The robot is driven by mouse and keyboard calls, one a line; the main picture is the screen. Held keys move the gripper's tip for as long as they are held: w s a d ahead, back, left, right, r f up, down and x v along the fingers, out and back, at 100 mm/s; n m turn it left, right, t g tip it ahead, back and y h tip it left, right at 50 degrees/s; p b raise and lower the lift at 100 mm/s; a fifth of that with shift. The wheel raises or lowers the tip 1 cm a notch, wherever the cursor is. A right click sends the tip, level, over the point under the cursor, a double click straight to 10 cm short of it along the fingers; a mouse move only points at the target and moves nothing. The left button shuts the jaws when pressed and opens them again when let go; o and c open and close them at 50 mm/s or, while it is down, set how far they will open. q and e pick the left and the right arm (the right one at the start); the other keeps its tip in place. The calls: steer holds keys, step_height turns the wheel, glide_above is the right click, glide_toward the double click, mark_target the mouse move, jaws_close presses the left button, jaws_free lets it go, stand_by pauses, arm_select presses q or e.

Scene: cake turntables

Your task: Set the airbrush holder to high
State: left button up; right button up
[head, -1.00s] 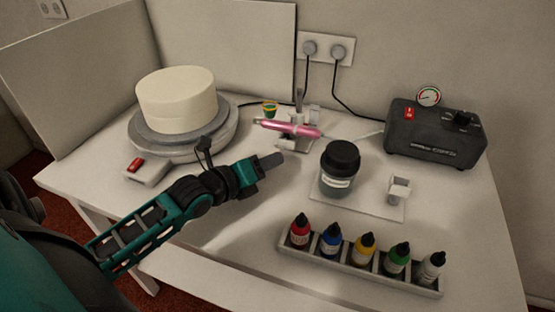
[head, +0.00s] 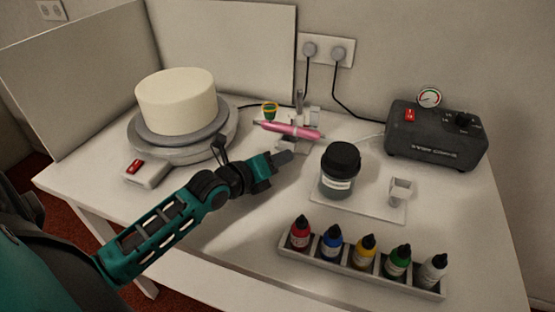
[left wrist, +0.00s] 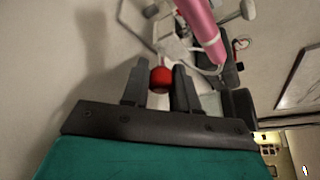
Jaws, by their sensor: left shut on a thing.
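The airbrush holder (head: 312,118) is a light grey stand at the back middle of the table. My left gripper (head: 284,157) is at the front of the holder. In the left wrist view, its fingers (left wrist: 161,74) are on either side of a round red knob (left wrist: 160,79) and shut on it. The pink airbrush (left wrist: 203,30) and grey holder parts (left wrist: 172,47) show just beyond. The knob is hidden in the head view. My right gripper is not in view.
A turntable (head: 203,149) with a white cake (head: 176,101) stands left. A dark jar (head: 340,171) is close right of my gripper. A compressor (head: 435,138) stands back right, and a rack (head: 349,276) of several colour bottles in front. The front-left tabletop is clear.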

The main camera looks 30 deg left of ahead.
arm_select(q)
jaws_close()
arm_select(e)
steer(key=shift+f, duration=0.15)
arm_select(q)
step_height(320, 180, up, 4)
steer(key=p, duration=0.3)
steer(key=shift+r+p, duration=0.3)
steer(key=shift+p, duration=0.2)
steer(key=shift+r+p, duration=0.3)
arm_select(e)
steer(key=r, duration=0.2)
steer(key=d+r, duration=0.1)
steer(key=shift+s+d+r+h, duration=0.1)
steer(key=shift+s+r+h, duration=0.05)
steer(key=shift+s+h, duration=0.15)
